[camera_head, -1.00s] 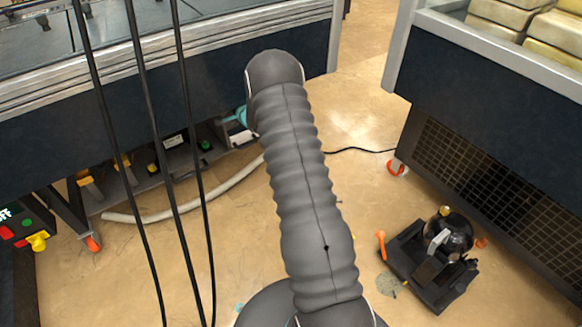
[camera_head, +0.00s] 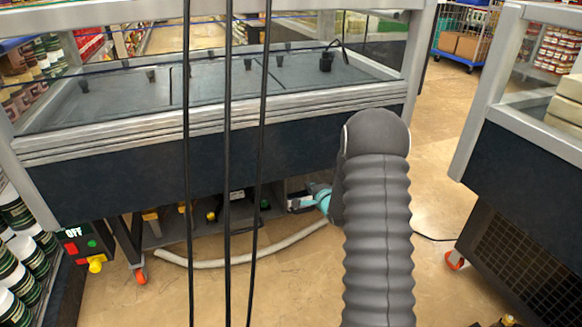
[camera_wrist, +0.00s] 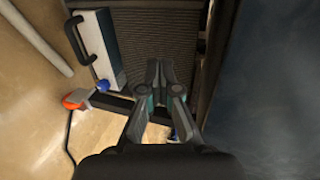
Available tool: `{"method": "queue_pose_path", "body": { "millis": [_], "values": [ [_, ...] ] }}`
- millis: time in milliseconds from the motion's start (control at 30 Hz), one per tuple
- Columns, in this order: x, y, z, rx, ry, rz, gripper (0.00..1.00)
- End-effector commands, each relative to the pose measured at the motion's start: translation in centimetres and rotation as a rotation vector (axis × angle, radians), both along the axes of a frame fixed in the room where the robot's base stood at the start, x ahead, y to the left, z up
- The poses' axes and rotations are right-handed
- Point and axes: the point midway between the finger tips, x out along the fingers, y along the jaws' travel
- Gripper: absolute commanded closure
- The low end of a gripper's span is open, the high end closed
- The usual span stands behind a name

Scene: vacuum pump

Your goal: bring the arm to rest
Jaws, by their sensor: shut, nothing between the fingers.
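My arm (camera_head: 378,220) rises in a grey ribbed sleeve at the right of centre in the head view and bends away from me at its top.
A chest freezer (camera_head: 200,165) stands ahead, with a pale hose (camera_head: 240,258) on the floor before it. Another freezer (camera_head: 530,180) is at the right. Black cables (camera_head: 228,200) hang in front. A control box (camera_head: 82,245) reads OFF. Open floor lies between the freezers.

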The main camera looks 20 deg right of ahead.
Motion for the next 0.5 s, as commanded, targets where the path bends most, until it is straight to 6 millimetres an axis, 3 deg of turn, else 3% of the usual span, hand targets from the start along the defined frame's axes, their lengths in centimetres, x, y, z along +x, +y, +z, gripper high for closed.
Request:
{"method": "queue_pose_path", "body": {
  "millis": [167,267,367,500],
  "values": [
    [-0.1,-0.1,0.0,-0.029,-0.001,0.008,1.00],
    [-0.4,-0.3,-1.0,-0.127,0.044,0.030,1.00],
    [-1.8,-1.2,-3.8,-0.286,0.177,0.061,1.00],
    [-6.8,-2.3,-8.8,-0.502,0.459,0.157,1.00]
  ]
}}
